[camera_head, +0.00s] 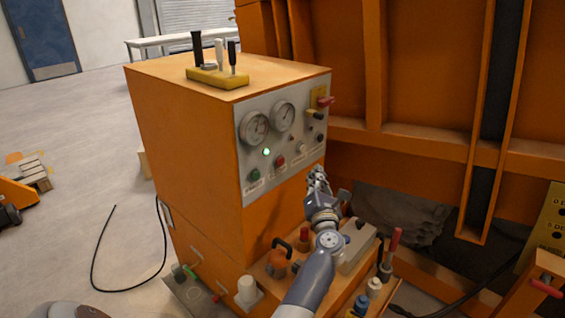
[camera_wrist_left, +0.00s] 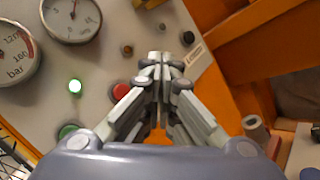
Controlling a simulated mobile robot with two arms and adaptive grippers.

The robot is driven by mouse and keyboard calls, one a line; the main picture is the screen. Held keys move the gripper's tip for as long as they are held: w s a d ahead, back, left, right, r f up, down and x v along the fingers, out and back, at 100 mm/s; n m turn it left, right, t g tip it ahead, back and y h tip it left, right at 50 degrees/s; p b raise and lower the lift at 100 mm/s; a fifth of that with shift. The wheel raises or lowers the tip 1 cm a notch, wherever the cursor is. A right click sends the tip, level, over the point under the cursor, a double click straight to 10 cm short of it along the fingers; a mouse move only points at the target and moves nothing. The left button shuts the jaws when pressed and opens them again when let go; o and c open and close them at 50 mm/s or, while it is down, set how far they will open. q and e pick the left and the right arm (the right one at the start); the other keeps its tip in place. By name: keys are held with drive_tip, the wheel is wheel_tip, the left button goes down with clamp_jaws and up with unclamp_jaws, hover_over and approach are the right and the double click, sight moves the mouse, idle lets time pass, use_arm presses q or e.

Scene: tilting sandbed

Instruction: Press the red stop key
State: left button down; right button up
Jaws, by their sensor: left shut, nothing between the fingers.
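The red stop key (camera_head: 280,161) sits on the grey panel (camera_head: 246,150) of the orange cabinet, right of a green key (camera_head: 255,175). In the left wrist view the red key (camera_wrist_left: 120,91) is partly covered by my left gripper's finger. My left gripper (camera_head: 317,172) is shut and empty, in front of the panel's lower right in the head view. In the left wrist view its fingertips (camera_wrist_left: 160,57) meet up and right of the red key. Contact with the panel cannot be told. My right gripper is not in view.
A lit green lamp (camera_head: 266,152) and two gauges (camera_head: 254,127) share the panel. Small knobs (camera_head: 301,147) lie to its right. Below my gripper, a ledge holds a grey box (camera_head: 357,246) and several handles. A yellow lever block (camera_head: 217,77) stands on the cabinet.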

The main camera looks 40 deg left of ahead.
sight(280, 161)
use_arm(q)
drive_tip(key=a, duration=0.8)
drive_tip(key=shift+w+a, duration=0.3)
drive_tip(key=shift+w, duration=0.1)
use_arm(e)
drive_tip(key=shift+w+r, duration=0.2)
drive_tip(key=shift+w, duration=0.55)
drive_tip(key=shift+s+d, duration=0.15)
use_arm(q)
drive_tip(key=shift+a, duration=0.15)
drive_tip(key=shift+a, duration=0.25)
idle(0.3)
